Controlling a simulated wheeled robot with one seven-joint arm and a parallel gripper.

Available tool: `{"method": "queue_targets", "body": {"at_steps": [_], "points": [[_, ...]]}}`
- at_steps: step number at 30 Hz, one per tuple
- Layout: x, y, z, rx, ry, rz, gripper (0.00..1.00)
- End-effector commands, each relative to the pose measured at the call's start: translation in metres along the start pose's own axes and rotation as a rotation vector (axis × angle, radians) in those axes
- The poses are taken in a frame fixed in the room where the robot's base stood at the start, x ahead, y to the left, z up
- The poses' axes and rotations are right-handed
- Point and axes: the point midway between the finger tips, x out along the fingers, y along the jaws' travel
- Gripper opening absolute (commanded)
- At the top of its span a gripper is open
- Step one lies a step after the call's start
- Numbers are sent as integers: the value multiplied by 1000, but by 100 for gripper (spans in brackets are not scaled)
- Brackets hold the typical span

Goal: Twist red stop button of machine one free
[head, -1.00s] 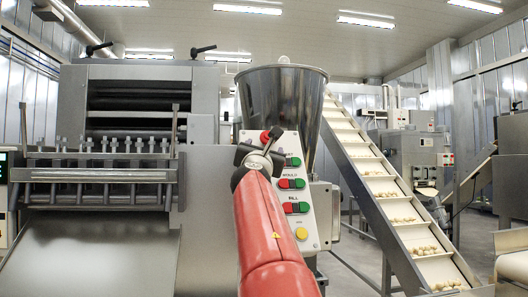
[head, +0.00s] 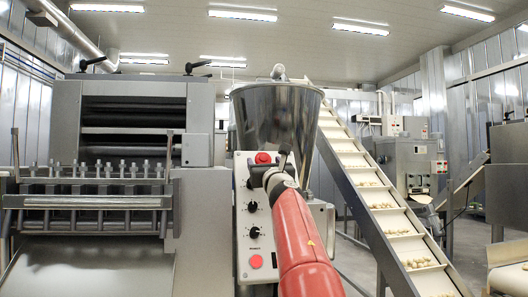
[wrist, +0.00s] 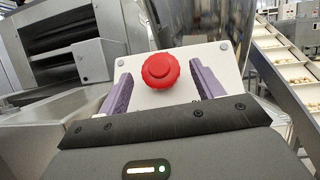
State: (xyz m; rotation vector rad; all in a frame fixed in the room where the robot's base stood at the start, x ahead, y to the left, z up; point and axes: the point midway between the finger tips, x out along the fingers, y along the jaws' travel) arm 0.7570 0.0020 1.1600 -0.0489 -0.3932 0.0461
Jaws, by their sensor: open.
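The red stop button (head: 263,158) sits at the top of a light control panel (head: 243,215) below the steel hopper. In the wrist view the round red button (wrist: 160,70) lies centred between the two purple fingers of my gripper (wrist: 160,76). The fingers are spread, with clear gaps on both sides of the button. I cannot tell how near the tips are to the panel face. In the head view my gripper (head: 262,174) is just below the button, and my red arm hides the panel's right part.
The panel also carries black knobs (head: 252,207) and a lower red round button (head: 255,261). The steel hopper (head: 275,115) stands just behind. A roller machine (head: 120,130) is at left, and a sloped conveyor (head: 375,195) with pasta pieces runs at right.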

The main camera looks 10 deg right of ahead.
Motion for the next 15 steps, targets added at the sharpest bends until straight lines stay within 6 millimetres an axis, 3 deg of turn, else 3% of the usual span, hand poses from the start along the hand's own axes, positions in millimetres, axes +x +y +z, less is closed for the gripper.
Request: {"method": "queue_targets", "body": {"at_steps": [6,15], "points": [[16,-1,1,0,0,-1,66],[17,0,-1,1,0,-1,66]]}}
